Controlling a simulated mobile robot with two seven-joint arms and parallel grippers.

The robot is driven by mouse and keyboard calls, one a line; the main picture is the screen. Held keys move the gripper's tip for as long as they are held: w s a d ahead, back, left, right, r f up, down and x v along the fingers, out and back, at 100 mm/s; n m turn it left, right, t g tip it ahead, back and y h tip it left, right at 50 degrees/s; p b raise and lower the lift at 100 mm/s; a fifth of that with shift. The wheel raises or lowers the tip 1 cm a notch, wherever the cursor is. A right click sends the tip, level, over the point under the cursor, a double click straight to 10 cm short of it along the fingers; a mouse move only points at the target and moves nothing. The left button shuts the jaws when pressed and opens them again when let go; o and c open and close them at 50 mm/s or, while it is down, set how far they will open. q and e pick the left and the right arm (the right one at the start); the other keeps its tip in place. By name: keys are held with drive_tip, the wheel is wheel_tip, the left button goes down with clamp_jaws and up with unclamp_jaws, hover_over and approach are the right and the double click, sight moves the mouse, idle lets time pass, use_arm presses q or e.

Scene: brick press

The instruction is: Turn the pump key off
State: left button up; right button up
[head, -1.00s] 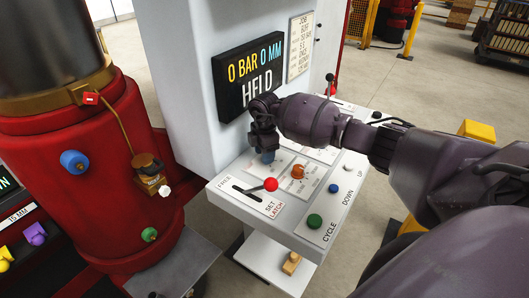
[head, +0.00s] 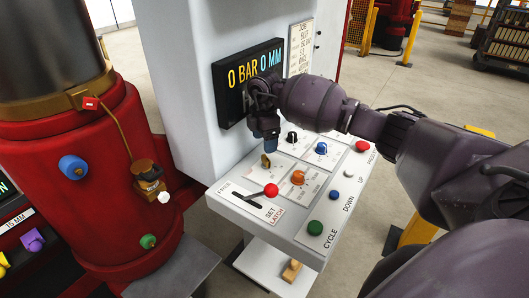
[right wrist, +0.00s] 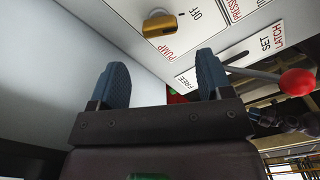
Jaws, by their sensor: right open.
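The brass pump key (head: 266,160) stands on the white sloping control panel (head: 225,190), near its back left. In the right wrist view the key (right wrist: 160,26) sits beside the words PUMP and OFF, its long grip lying roughly crosswise in the picture. I cannot tell its exact setting. My right gripper (head: 266,137) is just above the key, pointing down, apart from it. In the wrist view the blue fingers of the right gripper (right wrist: 161,70) are spread with nothing between them. My left gripper is not in view.
A red-knobbed lever (head: 270,190) lies in front of the key, beside an orange knob (head: 297,178). A blue knob (head: 321,149), black knob and green CYCLE button (head: 315,225) share the panel. The display (head: 228,85) hangs behind, its lower line partly hidden.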

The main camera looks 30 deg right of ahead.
sight(264, 158)
drive_tip(key=shift+r, duration=1.7)
drive_tip(key=shift+f, duration=0.1)
